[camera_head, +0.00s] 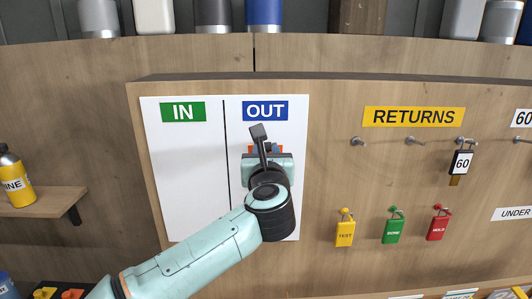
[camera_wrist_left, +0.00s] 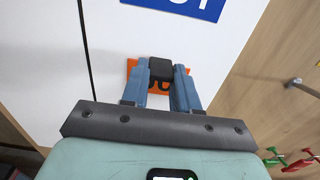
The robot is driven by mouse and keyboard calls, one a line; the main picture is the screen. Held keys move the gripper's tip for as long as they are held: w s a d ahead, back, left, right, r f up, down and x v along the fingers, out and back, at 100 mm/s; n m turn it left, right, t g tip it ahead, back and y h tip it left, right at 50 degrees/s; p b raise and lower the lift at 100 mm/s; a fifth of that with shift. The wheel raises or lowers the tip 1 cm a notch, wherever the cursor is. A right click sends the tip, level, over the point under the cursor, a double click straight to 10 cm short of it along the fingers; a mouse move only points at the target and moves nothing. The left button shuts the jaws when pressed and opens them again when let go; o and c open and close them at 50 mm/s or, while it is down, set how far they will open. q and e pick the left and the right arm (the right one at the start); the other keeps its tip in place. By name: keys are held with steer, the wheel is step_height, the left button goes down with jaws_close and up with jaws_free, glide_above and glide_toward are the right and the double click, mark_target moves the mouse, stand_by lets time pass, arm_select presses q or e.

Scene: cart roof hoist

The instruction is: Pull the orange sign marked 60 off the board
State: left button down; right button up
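The orange sign (camera_wrist_left: 157,102) is flat against the white board (camera_head: 185,180) below the blue OUT label (camera_head: 265,111). A black block (camera_wrist_left: 160,68) stands out from the sign. My left gripper (camera_wrist_left: 162,72) has its two blue fingers on either side of this block, with no clear gap, so it looks shut on it. In the head view my left gripper (camera_head: 266,151) covers most of the sign. My right gripper is in neither view.
A shelf (camera_head: 45,200) with a yellow bottle (camera_head: 15,180) is at left.

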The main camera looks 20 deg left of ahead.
arm_select(q)
steer(key=c, duration=1.6)
jaws_free()
steer(key=shift+c, duration=0.2)
jaws_close()
steer(key=shift+b+v, duration=0.7)
steer(key=shift+v, duration=0.8)
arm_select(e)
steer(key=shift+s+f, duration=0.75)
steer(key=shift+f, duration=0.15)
arm_select(q)
steer(key=shift+b+v, duration=1)
steer(key=shift+v, duration=2)
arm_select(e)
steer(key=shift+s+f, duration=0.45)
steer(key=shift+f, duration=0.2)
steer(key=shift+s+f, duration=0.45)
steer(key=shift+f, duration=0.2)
